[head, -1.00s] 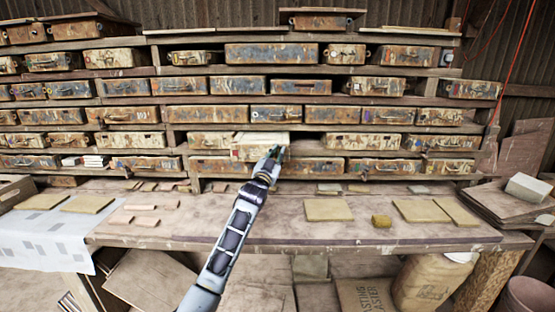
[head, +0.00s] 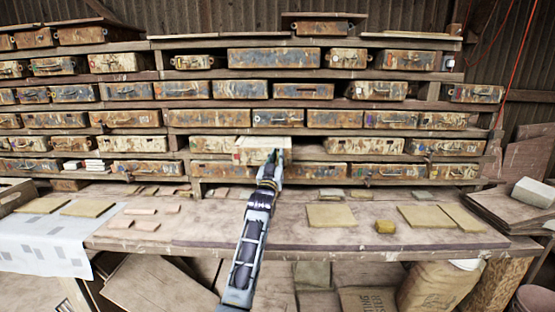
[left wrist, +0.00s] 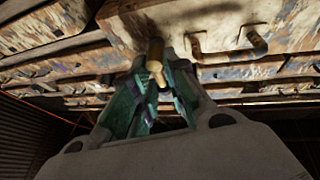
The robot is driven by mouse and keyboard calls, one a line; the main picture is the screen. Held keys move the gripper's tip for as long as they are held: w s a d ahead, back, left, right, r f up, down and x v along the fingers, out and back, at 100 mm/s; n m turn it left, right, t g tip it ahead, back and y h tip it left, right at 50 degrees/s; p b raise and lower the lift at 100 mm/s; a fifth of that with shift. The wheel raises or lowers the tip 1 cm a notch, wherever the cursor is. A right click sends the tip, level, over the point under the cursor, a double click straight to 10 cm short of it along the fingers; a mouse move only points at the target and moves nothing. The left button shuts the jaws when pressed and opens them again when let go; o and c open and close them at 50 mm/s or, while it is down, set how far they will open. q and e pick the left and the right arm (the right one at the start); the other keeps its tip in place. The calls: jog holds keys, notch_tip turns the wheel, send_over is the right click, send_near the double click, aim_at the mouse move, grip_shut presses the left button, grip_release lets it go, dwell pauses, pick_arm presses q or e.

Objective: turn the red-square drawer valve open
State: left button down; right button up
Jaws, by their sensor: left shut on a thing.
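A pale, worn drawer (head: 250,157) juts out of the lower middle of the rack. My left gripper (head: 274,158) is at the right part of its front and hides some of it. In the left wrist view, the teal fingers of the left gripper (left wrist: 156,90) are shut around a tan, peg-like part (left wrist: 155,65) under a rusty drawer front. My right gripper is not in view.
Rows of rusty drawers fill the rack (head: 200,130) around the gripper. The workbench (head: 250,225) below holds flat tan tiles (head: 330,215) and a small yellowish block (head: 385,227). Stacked boards (head: 500,200) lie at the right. The bench's middle front is mostly clear.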

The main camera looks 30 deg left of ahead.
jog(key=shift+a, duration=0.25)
pick_arm(q)
jog(key=c, duration=1.6)
grip_release()
jog(key=shift+o, duration=0.2)
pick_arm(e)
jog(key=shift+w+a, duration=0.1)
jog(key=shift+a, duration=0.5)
pick_arm(q)
jog(key=v, duration=1.2)
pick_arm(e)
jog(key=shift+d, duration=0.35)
pick_arm(q)
jog(key=shift+a, duration=0.1)
